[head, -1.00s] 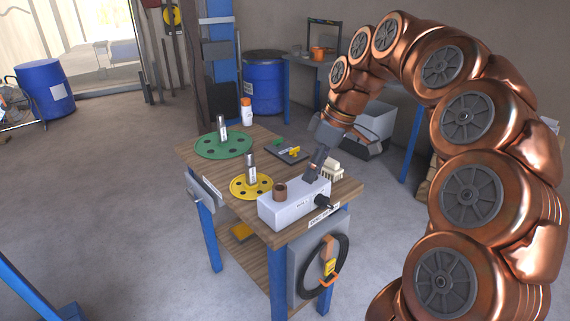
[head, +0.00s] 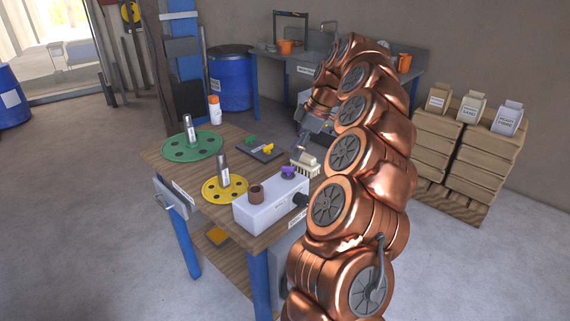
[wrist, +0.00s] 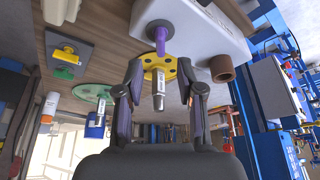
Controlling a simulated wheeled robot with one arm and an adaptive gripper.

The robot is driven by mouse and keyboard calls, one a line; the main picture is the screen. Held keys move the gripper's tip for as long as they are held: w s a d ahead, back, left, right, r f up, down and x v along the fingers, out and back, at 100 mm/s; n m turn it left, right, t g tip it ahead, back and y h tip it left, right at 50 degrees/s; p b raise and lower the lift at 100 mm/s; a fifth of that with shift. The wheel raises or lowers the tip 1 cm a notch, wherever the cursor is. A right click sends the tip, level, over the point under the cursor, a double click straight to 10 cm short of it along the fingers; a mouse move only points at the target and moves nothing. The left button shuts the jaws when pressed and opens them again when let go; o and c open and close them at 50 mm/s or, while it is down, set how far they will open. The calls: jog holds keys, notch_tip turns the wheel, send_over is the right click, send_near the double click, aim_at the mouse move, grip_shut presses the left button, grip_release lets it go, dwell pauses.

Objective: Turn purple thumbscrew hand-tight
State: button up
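In the wrist view the purple thumbscrew (wrist: 160,36) shows at top centre against the white box (wrist: 205,32), beyond my fingertips. My gripper (wrist: 160,68) is open and empty, its two dark fingers apart with the thumbscrew roughly in line with the gap and not touched. In the head view my gripper (head: 304,143) is behind and above the box, partly hidden by my copper arm.

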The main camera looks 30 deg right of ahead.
aim_at(289, 166)
jog(key=shift+p+x, duration=0.4)
jog(key=shift+x, duration=2.45)
jog(key=shift+s+a, duration=0.1)
jog(key=shift+s, duration=0.05)
jog(key=shift+c, duration=0.2)
